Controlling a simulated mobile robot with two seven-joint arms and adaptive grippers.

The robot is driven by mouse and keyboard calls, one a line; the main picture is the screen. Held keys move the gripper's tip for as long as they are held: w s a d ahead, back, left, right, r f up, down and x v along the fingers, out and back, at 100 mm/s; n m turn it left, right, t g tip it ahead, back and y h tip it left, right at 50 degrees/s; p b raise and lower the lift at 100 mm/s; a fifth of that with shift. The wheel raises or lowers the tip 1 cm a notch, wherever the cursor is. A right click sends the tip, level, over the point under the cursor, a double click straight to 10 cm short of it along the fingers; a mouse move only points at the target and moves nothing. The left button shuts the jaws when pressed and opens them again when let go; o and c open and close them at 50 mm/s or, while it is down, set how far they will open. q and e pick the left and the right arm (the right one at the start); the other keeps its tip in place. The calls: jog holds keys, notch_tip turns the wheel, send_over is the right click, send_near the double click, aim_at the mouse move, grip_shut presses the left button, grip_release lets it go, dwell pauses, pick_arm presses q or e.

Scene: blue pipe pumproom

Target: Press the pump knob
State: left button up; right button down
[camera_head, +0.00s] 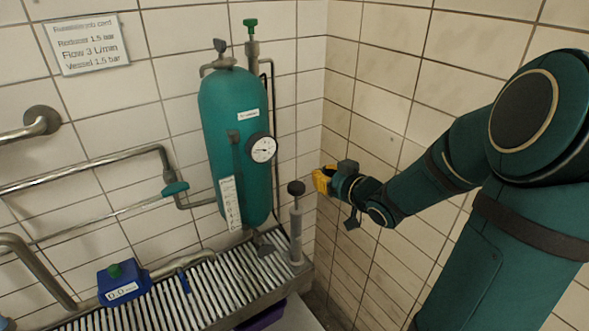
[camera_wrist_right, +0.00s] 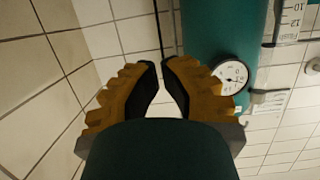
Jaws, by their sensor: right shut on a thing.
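A dark round knob (camera_head: 296,187) tops a slim grey upright pump cylinder (camera_head: 296,230) at the right end of the slatted bench, near the wall corner. My right gripper (camera_head: 322,180) has yellow fingers and is just right of the knob in the head view, apparently apart from it. In the wrist view the right gripper's fingertips (camera_wrist_right: 161,64) are drawn together, and I make out nothing between them. The knob does not show in the wrist view. My left gripper is not in view.
A teal vessel (camera_head: 230,140) with a gauge (camera_head: 263,148) stands left of the pump. A blue box (camera_head: 124,288) with a green knob (camera_head: 115,271) sits at lower left, by the slatted bench (camera_head: 215,305). Pipes (camera_head: 85,176) run along the left wall. The tiled right wall is close behind my right gripper.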

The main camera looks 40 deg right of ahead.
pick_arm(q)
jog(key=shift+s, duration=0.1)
pick_arm(e)
jog(key=shift+f, duration=0.1)
jog(key=b, duration=0.1)
send_over(301, 185)
notch_tip(301, 185, down, 2)
jog(key=shift+f, duration=0.2)
notch_tip(301, 185, down, 2)
jog(key=shift+f, duration=0.25)
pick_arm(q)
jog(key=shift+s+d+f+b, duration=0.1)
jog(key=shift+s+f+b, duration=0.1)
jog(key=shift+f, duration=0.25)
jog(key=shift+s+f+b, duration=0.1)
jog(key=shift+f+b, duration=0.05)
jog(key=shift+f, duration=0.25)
pick_arm(e)
jog(key=shift+f, duration=0.75)
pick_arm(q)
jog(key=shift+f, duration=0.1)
